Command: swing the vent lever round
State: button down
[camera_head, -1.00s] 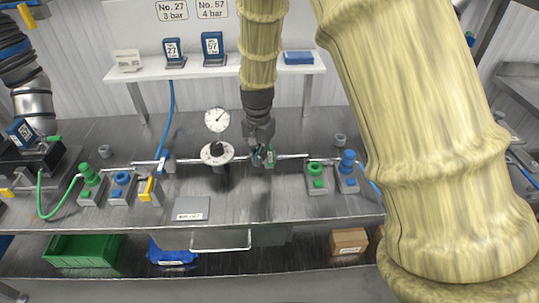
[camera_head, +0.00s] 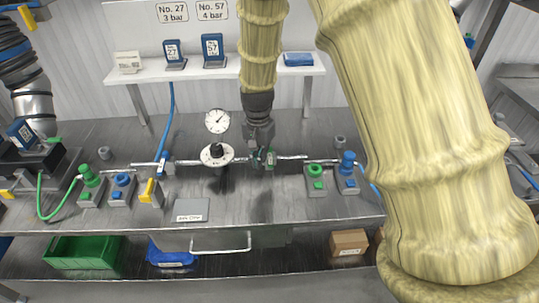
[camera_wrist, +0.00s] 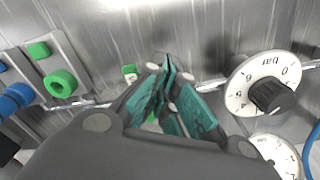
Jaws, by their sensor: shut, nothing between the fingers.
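My gripper (camera_head: 260,158) points down at the horizontal pipe, just right of the regulator dial. Its teal fingers (camera_wrist: 168,98) are closed together with nothing held between them. A small green and white part (camera_head: 271,158), seemingly the vent lever, is right beside the fingers on the pipe line. It also shows in the wrist view (camera_wrist: 130,73), left of the fingertips. A bit of green shows below the fingers, partly hidden, so I cannot tell the lever's full angle or whether the fingers touch it.
The white regulator dial (camera_head: 217,155) with black knob and the pressure gauge (camera_head: 217,121) stand left of my gripper. Green (camera_head: 316,178) and blue (camera_head: 347,172) fittings are on the right. A grey plate (camera_head: 192,209) lies in front. The bench behind the pipe is mostly clear.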

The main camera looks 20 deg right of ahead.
dwell(0.4)
jog(key=shift+s+d, duration=0.2)
jog(key=shift+d, duration=0.35)
jog(key=shift+s+d, duration=0.2)
jog(key=shift+d, duration=0.3)
jog(key=shift+p, duration=0.3)
jog(key=shift+s+d+f, duration=0.1)
jog(key=shift+s+d, duration=0.1)
jog(key=shift+d, duration=0.35)
jog(key=shift+s+d, duration=0.2)
jog(key=shift+d, duration=0.35)
jog(key=shift+d, duration=0.1)
jog(key=shift+w+d+p, duration=0.2)
jog(key=shift+d+p, duration=0.3)
jog(key=shift+d, duration=0.65)
